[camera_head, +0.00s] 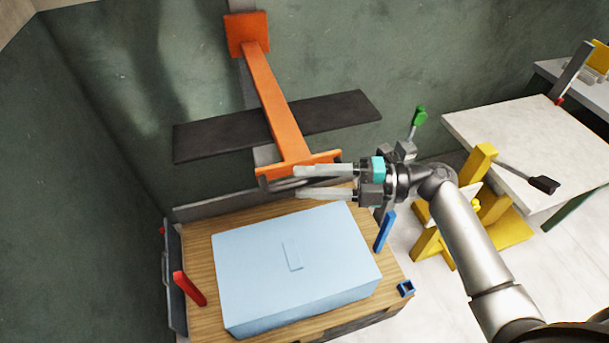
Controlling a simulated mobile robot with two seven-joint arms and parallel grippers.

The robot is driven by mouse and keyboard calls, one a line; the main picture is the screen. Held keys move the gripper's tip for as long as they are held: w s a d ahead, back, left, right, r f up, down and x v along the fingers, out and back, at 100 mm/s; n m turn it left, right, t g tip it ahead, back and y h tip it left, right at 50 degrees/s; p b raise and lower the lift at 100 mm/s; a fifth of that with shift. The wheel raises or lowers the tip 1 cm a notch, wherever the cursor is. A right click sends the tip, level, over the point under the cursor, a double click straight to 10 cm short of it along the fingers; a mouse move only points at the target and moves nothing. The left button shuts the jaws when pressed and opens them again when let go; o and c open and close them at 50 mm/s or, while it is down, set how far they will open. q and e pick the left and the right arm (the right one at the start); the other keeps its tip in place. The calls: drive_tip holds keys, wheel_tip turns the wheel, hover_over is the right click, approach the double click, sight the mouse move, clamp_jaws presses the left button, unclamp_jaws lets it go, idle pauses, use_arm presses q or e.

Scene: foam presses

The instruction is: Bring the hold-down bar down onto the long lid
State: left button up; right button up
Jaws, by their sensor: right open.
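The hold-down bar (272,95) is an orange arm that runs from an orange block (247,34) on a grey post down to an orange crosspiece. It is raised, with its lower end above the back edge of the lid. The long lid (255,240) is a light blue slab with a small raised strip on top, on a wooden bench. My right gripper (299,181) reaches in from the right, just below the crosspiece. Its two pale fingers are apart, with a dark grey rod seeming to lie between them. Whether they touch it I cannot tell. My left gripper is out of view.
A dark plank (345,110) crosses behind the orange arm. A red lever (189,288) stands left of the lid, a blue lever (385,231) right of it. A white table (540,145) and yellow stand (484,165) are on the right.

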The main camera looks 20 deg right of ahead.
drive_tip(key=shift+w+a+f, duration=0.1)
drive_tip(key=shift+w+a, duration=0.1)
drive_tip(key=shift+a, duration=0.4)
clamp_jaws()
idle(1.1)
